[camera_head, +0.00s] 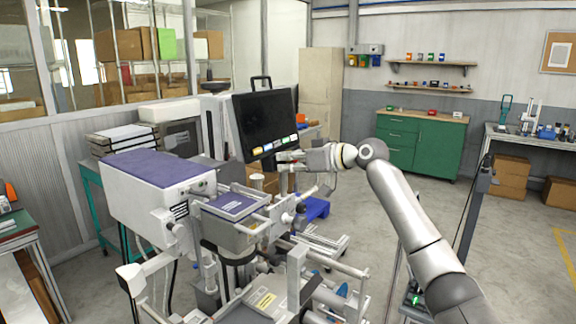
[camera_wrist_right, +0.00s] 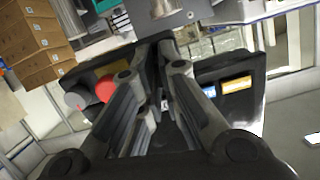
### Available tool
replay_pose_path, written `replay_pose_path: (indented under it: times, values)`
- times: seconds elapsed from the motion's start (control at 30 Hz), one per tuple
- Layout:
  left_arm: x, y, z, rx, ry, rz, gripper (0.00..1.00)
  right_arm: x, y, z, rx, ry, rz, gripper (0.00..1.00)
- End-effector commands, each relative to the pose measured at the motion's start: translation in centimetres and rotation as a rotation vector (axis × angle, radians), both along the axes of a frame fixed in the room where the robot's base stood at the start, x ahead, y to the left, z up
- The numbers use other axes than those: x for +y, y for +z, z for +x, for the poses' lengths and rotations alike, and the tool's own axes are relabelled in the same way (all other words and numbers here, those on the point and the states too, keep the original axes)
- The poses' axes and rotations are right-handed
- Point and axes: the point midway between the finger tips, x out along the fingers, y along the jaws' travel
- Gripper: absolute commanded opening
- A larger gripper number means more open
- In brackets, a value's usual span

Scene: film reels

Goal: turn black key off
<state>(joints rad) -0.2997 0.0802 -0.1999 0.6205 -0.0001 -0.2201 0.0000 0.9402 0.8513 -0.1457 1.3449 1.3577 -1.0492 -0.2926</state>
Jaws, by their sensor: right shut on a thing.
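A black panel (camera_head: 265,120) with a dark face and a row of coloured labels along its lower edge stands tilted in the middle of the head view. My right gripper (camera_head: 284,160) is at the panel's lower right edge. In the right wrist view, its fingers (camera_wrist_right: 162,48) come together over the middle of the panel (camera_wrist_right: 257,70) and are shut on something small. The black key itself is hidden between or behind the fingers, so its angle cannot be told. My left gripper is not in view.
Beside the fingers are a red button (camera_wrist_right: 105,89), a grey knob (camera_wrist_right: 77,98) and a yellow label (camera_wrist_right: 236,84). A white machine with a purple top (camera_head: 150,168) and tubular frames crowds the left and front.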

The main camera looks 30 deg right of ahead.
Motion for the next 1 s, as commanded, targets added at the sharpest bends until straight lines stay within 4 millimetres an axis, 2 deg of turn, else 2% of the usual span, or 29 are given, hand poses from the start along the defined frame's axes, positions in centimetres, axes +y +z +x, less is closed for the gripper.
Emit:
replay_pose_path:
  times: [0.33,0.87,1.0]
  values:
    - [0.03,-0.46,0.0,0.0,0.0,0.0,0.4,0.08,-0.22,0.01,-0.048,0.031,-0.127,0.0]
    - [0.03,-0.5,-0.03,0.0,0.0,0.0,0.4,0.07,-0.22,0.02,-0.057,0.036,-0.15,0.0]
    - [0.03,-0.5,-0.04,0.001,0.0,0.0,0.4,0.06,-0.2,0.02,-0.056,0.035,-0.149,0.19]
